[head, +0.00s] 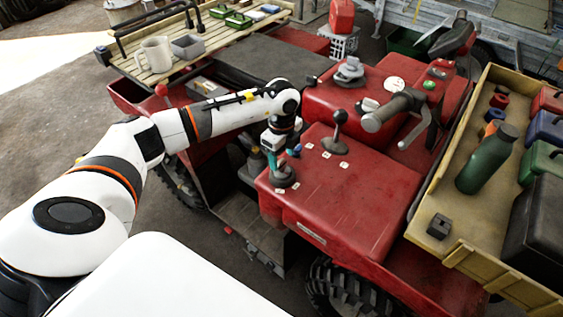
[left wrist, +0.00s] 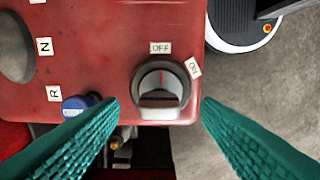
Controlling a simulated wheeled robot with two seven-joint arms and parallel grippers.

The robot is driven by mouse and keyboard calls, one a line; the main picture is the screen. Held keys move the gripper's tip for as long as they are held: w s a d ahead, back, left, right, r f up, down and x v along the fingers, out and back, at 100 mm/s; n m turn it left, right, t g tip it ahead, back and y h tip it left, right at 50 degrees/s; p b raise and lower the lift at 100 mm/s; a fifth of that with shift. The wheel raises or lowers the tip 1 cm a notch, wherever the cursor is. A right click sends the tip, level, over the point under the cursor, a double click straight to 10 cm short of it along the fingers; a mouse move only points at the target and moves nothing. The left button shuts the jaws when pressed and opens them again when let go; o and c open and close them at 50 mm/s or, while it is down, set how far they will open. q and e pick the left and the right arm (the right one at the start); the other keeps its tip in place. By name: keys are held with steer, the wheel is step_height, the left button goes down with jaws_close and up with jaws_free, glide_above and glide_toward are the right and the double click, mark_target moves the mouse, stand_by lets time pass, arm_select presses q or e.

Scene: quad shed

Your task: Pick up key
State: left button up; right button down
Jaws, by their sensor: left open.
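A grey round ignition switch with a raised grip and a small red mark (left wrist: 161,88) sits at the corner of the red panel, beside OFF and ON labels. It also shows as a dark round shape in the head view (head: 284,179). I cannot make out a separate key; the raised grip may be its head. My left gripper (left wrist: 159,106) is open, its teal fingers on either side of the switch and apart from it. In the head view the gripper (head: 275,163) is just above the switch. My right gripper is not in view.
A blue knob (left wrist: 82,104) is close to the left finger. A black shift lever (head: 338,122) stands on the red quad's body (head: 345,195). A wooden tray (head: 452,232) with a green bottle (head: 487,160) is at right.

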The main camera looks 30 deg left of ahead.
mark_target(282, 161)
arm_select(q)
step_height(282, 161, down, 2)
steer(key=shift+f, duration=0.25)
steer(key=c, duration=1.1)
steer(key=shift+o, duration=0.2)
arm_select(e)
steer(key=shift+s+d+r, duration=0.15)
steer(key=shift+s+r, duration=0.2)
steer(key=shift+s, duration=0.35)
